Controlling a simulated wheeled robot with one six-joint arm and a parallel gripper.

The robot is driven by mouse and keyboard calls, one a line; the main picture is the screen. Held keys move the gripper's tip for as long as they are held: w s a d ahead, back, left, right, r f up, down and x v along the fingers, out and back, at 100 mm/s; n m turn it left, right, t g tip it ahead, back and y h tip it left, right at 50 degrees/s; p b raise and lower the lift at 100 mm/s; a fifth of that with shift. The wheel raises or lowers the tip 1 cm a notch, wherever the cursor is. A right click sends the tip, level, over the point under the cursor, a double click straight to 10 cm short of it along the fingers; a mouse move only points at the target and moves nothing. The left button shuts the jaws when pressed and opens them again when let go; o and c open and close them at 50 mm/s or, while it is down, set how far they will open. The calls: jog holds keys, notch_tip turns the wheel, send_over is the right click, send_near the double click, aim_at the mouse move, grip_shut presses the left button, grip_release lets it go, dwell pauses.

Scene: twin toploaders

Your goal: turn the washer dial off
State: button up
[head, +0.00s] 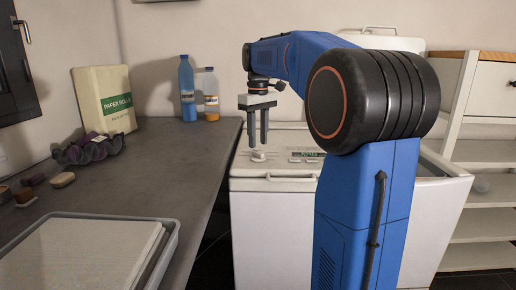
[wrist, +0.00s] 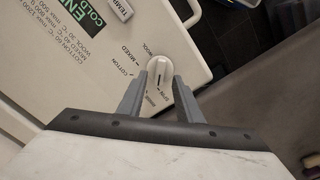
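The washer dial (wrist: 159,69) is a small white round knob with a dark pointer mark, on the white panel of a top-loading washer (head: 276,184). Printed words ring it in the wrist view; COTTON, MIXED, WOOL and SPIN are legible. The dial also shows small in the head view (head: 258,156). My gripper (head: 258,147) points straight down just above the dial. In the wrist view, its two grey fingers (wrist: 167,77) are apart, with the dial between and just beyond their tips. I cannot tell whether they touch it.
A grey counter (head: 175,150) stands left of the washer, with a blue bottle (head: 187,88), an orange bottle (head: 211,94), a paper-rolls box (head: 104,100) and a tray (head: 160,262). A raised white lid (head: 385,40) is behind my arm. White shelves (head: 488,190) stand at right.

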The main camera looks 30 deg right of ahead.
aim_at(258, 152)
jog(key=shift+f, duration=1.9)
grip_shut()
jog(key=m, duration=0.4)
jog(key=shift+m, duration=2.4)
